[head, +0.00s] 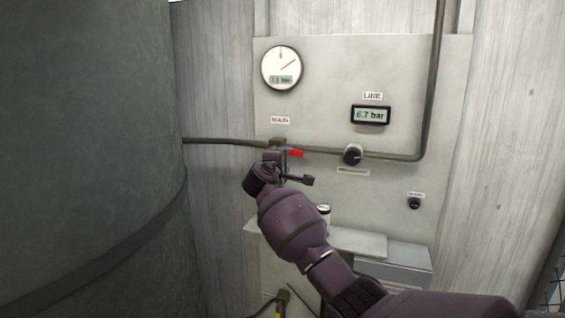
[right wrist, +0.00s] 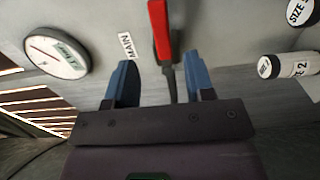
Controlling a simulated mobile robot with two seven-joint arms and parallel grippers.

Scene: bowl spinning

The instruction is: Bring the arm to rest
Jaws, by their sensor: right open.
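My right arm comes in from the lower right in the head view. Its gripper (head: 277,163) is at the wall panel, beside the valve with the red handle (head: 296,153). In the right wrist view the blue fingers of the right gripper (right wrist: 161,80) are apart. The red valve handle (right wrist: 160,28) shows just beyond them, and its grey stem appears between them, nearer the right finger. No touch can be made out. My left gripper is not in view.
The panel (head: 325,65) carries a round gauge (head: 282,68), a display (head: 370,115) reading 6.7 bar, a black knob (head: 352,154) and a pipe (head: 432,80). A large dark tank (head: 85,130) fills the left. A grey box (head: 395,275) stands below. White cylinders (right wrist: 285,66) show in the right wrist view.

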